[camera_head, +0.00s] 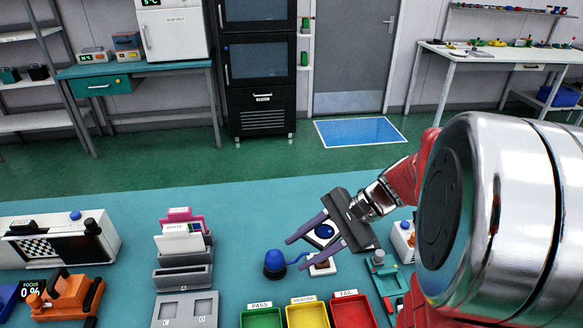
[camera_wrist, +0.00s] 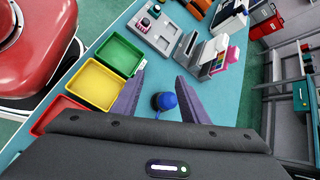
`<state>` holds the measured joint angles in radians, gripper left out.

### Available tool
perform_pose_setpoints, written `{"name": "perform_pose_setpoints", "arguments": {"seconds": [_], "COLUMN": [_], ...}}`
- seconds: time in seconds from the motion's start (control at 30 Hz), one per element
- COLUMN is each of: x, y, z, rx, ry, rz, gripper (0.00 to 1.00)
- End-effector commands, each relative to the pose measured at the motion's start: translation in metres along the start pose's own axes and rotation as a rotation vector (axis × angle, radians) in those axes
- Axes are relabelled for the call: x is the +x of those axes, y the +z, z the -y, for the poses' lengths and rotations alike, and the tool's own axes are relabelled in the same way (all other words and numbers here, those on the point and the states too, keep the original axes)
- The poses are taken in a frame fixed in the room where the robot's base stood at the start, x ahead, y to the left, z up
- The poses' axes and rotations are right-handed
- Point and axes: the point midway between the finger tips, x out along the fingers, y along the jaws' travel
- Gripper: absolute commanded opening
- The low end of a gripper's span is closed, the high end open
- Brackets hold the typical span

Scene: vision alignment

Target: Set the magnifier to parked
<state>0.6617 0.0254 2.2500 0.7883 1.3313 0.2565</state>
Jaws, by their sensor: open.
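My gripper (camera_head: 295,254) reaches in from the right over the teal bench, with its two purple fingers spread and nothing held. In the wrist view the open fingers (camera_wrist: 160,84) have a blue rounded knob-like thing (camera_wrist: 165,101) showing between them, farther off. In the head view this blue thing (camera_head: 275,262) stands on the bench just left of the fingertips, apart from them, with a blue cord or stem running right. A white block with a dark blue round top (camera_head: 323,232) shows between the fingers. I cannot tell which thing is the magnifier; no clear lens shows.
Green (camera_head: 261,318), yellow (camera_head: 307,315) and red bins (camera_head: 352,312) stand at the front. A grey card rack (camera_head: 184,262), an orange focus device (camera_head: 68,295) and a checkered-target unit (camera_head: 58,238) stand left. The bench behind the gripper is clear.

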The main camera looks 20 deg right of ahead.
Motion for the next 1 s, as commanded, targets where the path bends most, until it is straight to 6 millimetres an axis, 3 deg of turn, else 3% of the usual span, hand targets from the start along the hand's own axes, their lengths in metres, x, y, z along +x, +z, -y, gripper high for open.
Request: {"name": "perform_pose_setpoints", "arguments": {"seconds": [0.43, 0.8, 1.0], "x": [-0.058, -0.120, -0.136], "y": [-0.101, -0.188, -0.207], "z": [0.024, 0.006, -0.003], "rx": [0.478, 0.727, 0.770], "ry": [-0.415, -0.755, -0.835], "rz": [0.284, 0.476, 0.517], "gripper": [0.40, 0.40, 0.40]}}
